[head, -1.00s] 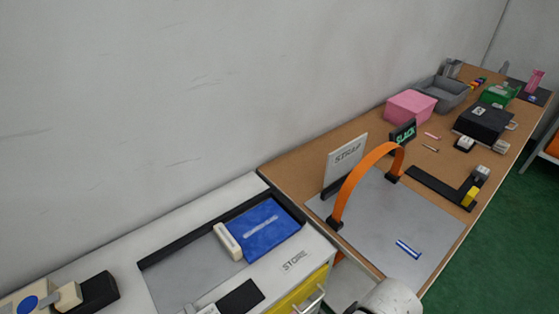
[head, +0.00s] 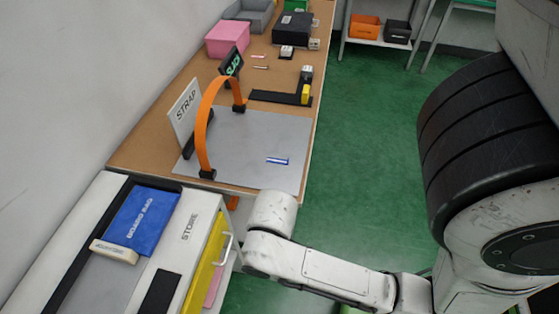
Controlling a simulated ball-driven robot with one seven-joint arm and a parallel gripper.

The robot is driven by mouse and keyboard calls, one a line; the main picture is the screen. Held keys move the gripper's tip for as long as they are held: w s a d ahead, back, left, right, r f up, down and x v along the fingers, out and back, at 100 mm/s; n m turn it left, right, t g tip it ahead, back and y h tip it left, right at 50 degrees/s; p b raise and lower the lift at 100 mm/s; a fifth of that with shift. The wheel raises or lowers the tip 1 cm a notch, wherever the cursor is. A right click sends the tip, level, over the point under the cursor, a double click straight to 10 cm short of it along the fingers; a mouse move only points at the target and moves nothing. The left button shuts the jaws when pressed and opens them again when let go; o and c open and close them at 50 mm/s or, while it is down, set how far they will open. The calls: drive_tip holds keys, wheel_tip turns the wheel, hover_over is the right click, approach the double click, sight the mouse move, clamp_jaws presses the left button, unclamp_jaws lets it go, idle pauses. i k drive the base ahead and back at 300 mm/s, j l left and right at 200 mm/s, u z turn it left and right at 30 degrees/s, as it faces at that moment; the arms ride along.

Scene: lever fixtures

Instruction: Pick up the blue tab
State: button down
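A small flat blue tab (head: 277,161) with a pale stripe lies on the grey mat (head: 262,128) on the wooden workbench, toward the mat's near right part. An orange strap (head: 203,116) arches over the mat's left side between two black clamps, apart from the tab. My white arm reaches in from the lower right, and its visible end is just in front of the bench's near edge. My gripper is not in view.
A white STRAP sign (head: 184,108) stands left of the strap, with a SLACK sign (head: 232,65) behind. A black L-shaped fixture (head: 281,97) lies beyond the mat. A STORE cabinet (head: 190,228) with a blue bag (head: 142,221) stands nearer. Green floor is open at right.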

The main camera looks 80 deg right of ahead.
sight(270, 160)
drive_tip(key=l+u, duration=0.15)
drive_tip(key=u, duration=0.5)
drive_tip(key=k+l+u, duration=0.9)
drive_tip(key=k+l, duration=0.35)
drive_tip(key=k, duration=0.2)
drive_tip(key=k+l+u, duration=0.1)
drive_tip(key=k+l, duration=0.25)
drive_tip(key=k, duration=0.2)
